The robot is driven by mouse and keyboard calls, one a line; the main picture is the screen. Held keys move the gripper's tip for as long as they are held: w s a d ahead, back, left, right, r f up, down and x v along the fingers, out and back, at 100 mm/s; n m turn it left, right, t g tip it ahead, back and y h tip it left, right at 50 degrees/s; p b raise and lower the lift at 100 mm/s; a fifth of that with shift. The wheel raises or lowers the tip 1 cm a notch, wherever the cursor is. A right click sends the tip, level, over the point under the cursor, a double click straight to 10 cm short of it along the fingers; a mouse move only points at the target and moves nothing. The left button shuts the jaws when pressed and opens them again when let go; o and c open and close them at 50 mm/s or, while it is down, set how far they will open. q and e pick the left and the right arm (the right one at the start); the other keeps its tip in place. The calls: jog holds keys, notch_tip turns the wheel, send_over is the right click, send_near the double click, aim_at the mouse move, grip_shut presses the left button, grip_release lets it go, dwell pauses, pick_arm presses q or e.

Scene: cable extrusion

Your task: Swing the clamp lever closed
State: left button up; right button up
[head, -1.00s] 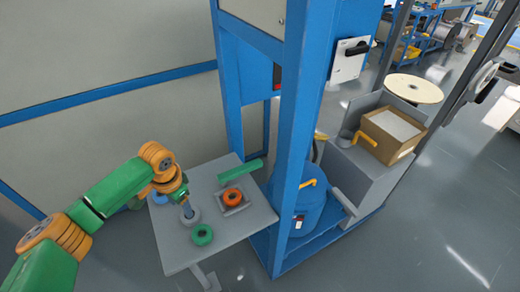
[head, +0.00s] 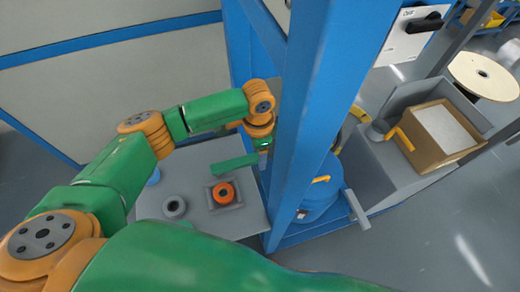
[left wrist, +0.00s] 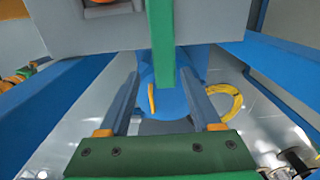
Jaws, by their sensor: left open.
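A green bar (head: 234,165) lies across the far right part of the small grey table; it may be the clamp lever, but I cannot tell for sure. In the left wrist view the green bar (left wrist: 160,35) reaches past the table edge. Its end appears between the fingers of my left gripper (left wrist: 160,78), which is open and holds nothing. Whether the fingers touch the bar is unclear. In the head view my left gripper (head: 263,156) is beside the bar's right end, close to the blue post. My right gripper is not in view.
The blue post (head: 325,100) stands right beside my left gripper. The grey table (head: 220,222) holds an orange ring (head: 224,194) and a grey ring (head: 174,207).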

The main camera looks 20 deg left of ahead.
pick_arm(q)
jog(key=shift+w+d+f, duration=0.15)
jog(key=shift+f, duration=0.3)
jog(key=shift+w+d+f, duration=0.1)
jog(key=shift+w+f, duration=0.1)
jog(key=shift+w, duration=0.25)
jog(key=shift+s+r, duration=0.1)
jog(key=shift+s, duration=0.05)
jog(key=c, duration=0.9)
grip_shut()
